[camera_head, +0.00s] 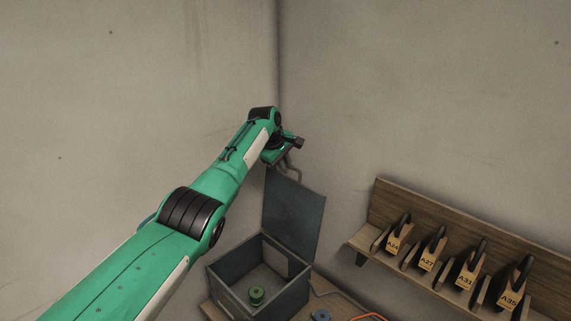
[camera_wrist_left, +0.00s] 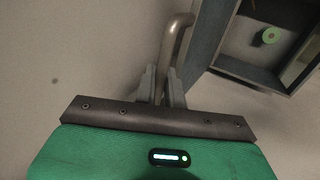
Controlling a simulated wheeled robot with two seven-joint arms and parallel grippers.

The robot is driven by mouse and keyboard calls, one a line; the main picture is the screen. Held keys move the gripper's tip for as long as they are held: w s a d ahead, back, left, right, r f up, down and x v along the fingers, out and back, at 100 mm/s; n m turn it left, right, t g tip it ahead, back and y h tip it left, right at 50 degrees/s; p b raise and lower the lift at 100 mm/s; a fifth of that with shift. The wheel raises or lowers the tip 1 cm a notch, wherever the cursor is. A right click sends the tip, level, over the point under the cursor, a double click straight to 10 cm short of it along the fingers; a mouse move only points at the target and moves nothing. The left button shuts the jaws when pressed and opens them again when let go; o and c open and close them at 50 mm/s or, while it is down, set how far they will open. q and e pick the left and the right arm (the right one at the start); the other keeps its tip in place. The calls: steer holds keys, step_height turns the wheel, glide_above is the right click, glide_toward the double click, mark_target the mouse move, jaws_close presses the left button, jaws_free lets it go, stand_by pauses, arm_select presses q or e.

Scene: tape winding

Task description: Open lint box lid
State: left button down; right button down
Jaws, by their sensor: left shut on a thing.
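The lint box (camera_head: 233,294) is a dark grey-blue box, and its lid (camera_head: 293,217) stands raised at the box's back edge. The inside shows, with a green spool (camera_head: 257,296) on the floor of the box. My left gripper (camera_head: 289,164) is at the top of the lid. In the left wrist view its fingers (camera_wrist_left: 164,88) are shut on the bent metal lid handle (camera_wrist_left: 180,35). The spool also shows there (camera_wrist_left: 271,35), inside the open box. My right gripper is not in view.
A wooden wall rack (camera_head: 388,201) at the right holds several black tools with yellow labels such as A24 and A27. A blue round item (camera_head: 321,315) and an orange-red cord (camera_head: 368,317) lie right of the box. Bare walls meet in a corner behind the lid.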

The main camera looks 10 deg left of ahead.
arm_select(q)
steer(key=c, duration=1.6)
jaws_free()
steer(key=shift+s+f, duration=0.1)
steer(key=shift+f, duration=0.1)
steer(key=shift+c, duration=0.2)
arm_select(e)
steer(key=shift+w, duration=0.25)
arm_select(q)
steer(key=shift+a, duration=0.1)
